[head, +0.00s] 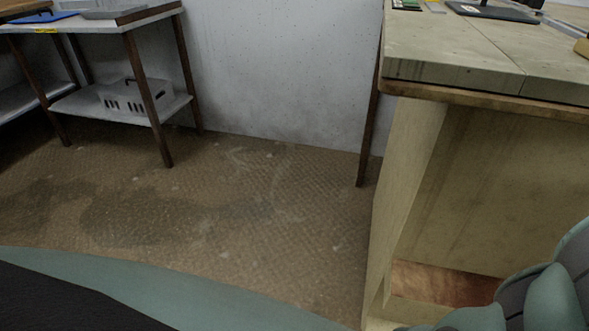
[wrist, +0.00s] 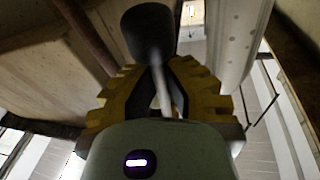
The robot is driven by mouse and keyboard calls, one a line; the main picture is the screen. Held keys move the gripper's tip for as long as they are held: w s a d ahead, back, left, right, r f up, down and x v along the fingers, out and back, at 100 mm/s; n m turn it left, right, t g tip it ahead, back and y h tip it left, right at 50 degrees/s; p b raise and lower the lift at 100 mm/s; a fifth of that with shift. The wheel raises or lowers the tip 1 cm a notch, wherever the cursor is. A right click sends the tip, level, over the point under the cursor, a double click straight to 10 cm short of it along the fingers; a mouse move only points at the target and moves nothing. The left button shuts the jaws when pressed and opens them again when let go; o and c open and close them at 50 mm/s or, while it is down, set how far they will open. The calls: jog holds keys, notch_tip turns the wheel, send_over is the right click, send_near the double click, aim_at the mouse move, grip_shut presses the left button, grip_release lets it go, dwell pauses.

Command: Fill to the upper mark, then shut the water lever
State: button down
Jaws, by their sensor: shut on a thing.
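In the wrist view my gripper (wrist: 160,82) has its two yellow-brown jaws closed around a thin grey rod. The rod ends in a dark rounded knob (wrist: 149,34) just beyond the jaws. It looks like the water lever, but its base is hidden behind the jaws and my gripper's body. My gripper does not show in the head view. I can make out no water, vessel or upper mark in either view.
In the head view a pale-topped workbench (head: 450,62) stands at the right, with a black flat item (head: 497,12) at its back. A table (head: 98,22) at the left holds a grey crate (head: 135,96) on its lower shelf. The brown floor (head: 200,200) between them is clear.

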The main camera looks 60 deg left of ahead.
jog(key=shift+s+d+n, duration=0.3)
jog(key=shift+s+n, duration=0.05)
jog(key=shift+n, duration=0.35)
jog(key=c, duration=1)
grip_release()
jog(key=v, duration=1.2)
jog(key=shift+s, duration=0.15)
jog(key=shift+d, duration=0.1)
